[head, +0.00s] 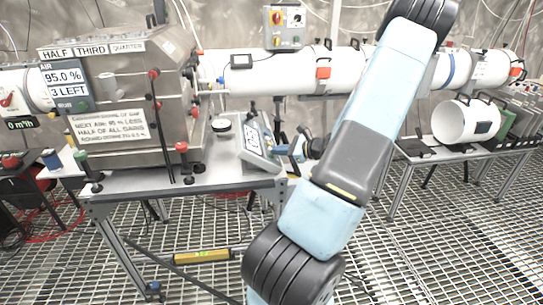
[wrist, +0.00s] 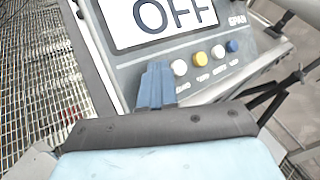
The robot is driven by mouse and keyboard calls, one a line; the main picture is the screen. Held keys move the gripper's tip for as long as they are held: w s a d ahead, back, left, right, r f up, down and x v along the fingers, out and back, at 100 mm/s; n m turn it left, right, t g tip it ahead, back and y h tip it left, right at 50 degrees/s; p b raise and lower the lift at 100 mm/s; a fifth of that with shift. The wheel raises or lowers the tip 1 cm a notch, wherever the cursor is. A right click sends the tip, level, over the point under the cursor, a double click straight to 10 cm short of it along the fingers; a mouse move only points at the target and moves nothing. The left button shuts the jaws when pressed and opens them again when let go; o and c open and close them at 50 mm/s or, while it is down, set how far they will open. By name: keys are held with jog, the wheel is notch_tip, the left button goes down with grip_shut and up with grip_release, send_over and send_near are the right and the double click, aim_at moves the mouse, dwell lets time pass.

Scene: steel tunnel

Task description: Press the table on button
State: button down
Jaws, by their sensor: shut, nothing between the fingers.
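A grey control panel (head: 262,160) lies tilted on the right end of the steel table (head: 226,181) in the head view. In the wrist view the panel (wrist: 127,64) fills the upper middle. Its white screen (wrist: 165,20) reads OFF. Below the screen is a row of round buttons: a white button (wrist: 180,67), a yellow button (wrist: 200,59), another white button (wrist: 218,52) and a blue button (wrist: 232,46). The small labels are too blurred to read surely. My gripper (wrist: 155,84) is shut and empty, with its blue fingers at the panel just left of the first white button. I cannot tell whether they touch the panel.
A large steel box (head: 130,95) with signs and knobs fills the left of the table. White pipes (head: 290,80) run behind. A second table (head: 470,150) with a white cylinder (head: 466,121) stands at right. The grated floor (head: 430,250) is mostly open.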

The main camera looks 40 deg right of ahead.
dwell(0.5)
jog(key=shift+s+d+r, duration=0.1)
jog(key=shift+d+r, duration=0.05)
jog(key=shift+r, duration=0.1)
notch_tip(320, 180, up, 5)
jog(key=s+d, duration=0.1)
jog(key=d, duration=0.2)
jog(key=shift+s, duration=0.4)
dwell(1.0)
